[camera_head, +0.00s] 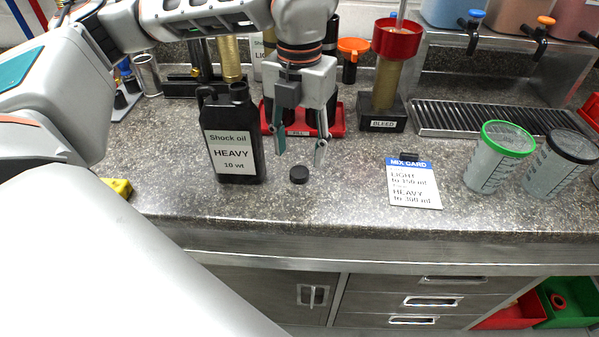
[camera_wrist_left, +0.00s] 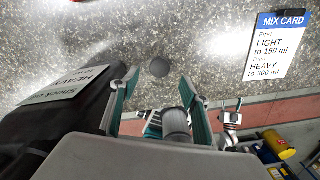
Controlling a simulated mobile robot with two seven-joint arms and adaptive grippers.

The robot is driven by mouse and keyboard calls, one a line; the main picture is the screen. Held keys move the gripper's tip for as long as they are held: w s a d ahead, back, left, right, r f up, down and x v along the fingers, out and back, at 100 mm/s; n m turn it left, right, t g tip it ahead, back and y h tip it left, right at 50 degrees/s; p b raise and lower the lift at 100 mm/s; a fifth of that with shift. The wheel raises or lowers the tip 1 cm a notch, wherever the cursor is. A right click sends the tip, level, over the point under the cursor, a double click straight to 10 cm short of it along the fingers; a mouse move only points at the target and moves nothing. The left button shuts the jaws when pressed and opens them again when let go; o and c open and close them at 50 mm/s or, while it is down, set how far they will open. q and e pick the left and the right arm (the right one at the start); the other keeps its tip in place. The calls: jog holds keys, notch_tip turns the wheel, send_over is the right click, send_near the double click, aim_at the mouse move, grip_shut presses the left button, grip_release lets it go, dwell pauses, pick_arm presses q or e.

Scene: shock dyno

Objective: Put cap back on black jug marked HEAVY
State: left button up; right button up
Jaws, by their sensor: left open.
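The black jug (camera_head: 232,155), labelled Shock oil HEAVY 10 wt, stands upright on the counter, left of my left gripper (camera_head: 301,158). It fills the left side of the left wrist view (camera_wrist_left: 60,120). A small dark round cap (camera_head: 299,175) lies on the counter to the right of the jug, near the front edge. My left gripper points down with its fingers apart and empty, above and slightly behind the cap. In the left wrist view the cap (camera_wrist_left: 160,67) shows just beyond the open fingertips (camera_wrist_left: 160,83). My right gripper is not in view.
A red tray (camera_head: 340,127) is behind my gripper. The mix card (camera_head: 414,185) lies to the right, with a green-rimmed cup (camera_head: 497,160) and a black-rimmed cup (camera_head: 560,165) beyond. The BLEED stand (camera_head: 383,112) is behind. Counter around the cap is clear.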

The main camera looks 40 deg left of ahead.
aim_at(300, 172)
pick_arm(q)
jog(key=shift+f, duration=2.65)
jog(key=shift+c, duration=0.3)
jog(key=c, duration=0.7)
